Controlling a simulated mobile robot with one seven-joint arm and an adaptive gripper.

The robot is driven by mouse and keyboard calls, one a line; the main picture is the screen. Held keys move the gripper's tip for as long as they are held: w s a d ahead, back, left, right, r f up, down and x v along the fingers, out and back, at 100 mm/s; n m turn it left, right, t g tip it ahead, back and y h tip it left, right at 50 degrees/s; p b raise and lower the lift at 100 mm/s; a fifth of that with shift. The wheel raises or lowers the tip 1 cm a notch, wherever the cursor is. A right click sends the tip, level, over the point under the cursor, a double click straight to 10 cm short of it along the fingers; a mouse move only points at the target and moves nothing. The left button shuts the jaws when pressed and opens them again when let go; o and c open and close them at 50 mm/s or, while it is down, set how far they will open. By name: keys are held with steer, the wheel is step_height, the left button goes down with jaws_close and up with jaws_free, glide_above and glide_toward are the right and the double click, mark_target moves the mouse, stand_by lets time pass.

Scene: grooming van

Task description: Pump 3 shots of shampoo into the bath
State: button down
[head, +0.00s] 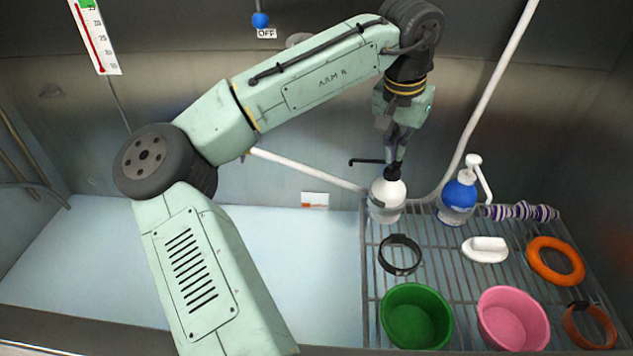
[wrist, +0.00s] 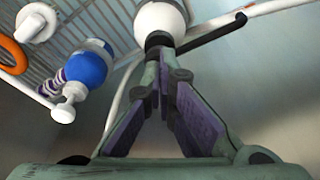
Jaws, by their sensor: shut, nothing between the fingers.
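A white bottle with a black pump (head: 387,198) stands at the rack's back left corner. Its long black spout points left, toward the bath (head: 290,250). My gripper (head: 394,165) points down with its fingers shut, directly over the pump head. The fingertips appear to touch the pump top. In the wrist view, the shut fingertips (wrist: 160,58) meet at the black pump, with the white bottle (wrist: 160,20) beyond. A blue and white bottle with a white pump (head: 459,197) stands to the right, also in the wrist view (wrist: 88,68). I can read no label on either bottle.
The wire rack (head: 437,262) holds a black collar (head: 381,254), a white brush (head: 485,250), an orange ring (head: 530,262), a green bowl (head: 417,343), a pink bowl (head: 513,345), a striped toy (head: 522,212) and a brown collar (head: 568,325). A white pipe (head: 490,90) rises behind.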

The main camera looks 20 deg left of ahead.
steer(key=shift+f, duration=0.1)
steer(key=shift+w+p+v, duration=0.15)
steer(key=shift+p+v, duration=0.55)
steer(key=shift+v, duration=0.1)
steer(key=shift+w+p+v, duration=0.15)
steer(key=shift+p+v, duration=0.5)
steer(key=shift+v, duration=0.15)
steer(key=shift+d, duration=0.1)
steer(key=shift+s+b+x, duration=0.15)
steer(key=shift+b+x, duration=0.3)
steer(key=shift+x, duration=0.35)
steer(key=shift+s+b+x, duration=0.15)
steer(key=shift+b+x, duration=0.3)
steer(key=shift+x, duration=0.35)
steer(key=shift+p+v, duration=0.8)
steer(key=shift+p, duration=0.1)
steer(key=shift+w+r, duration=0.15)
steer(key=shift+r, duration=0.7)
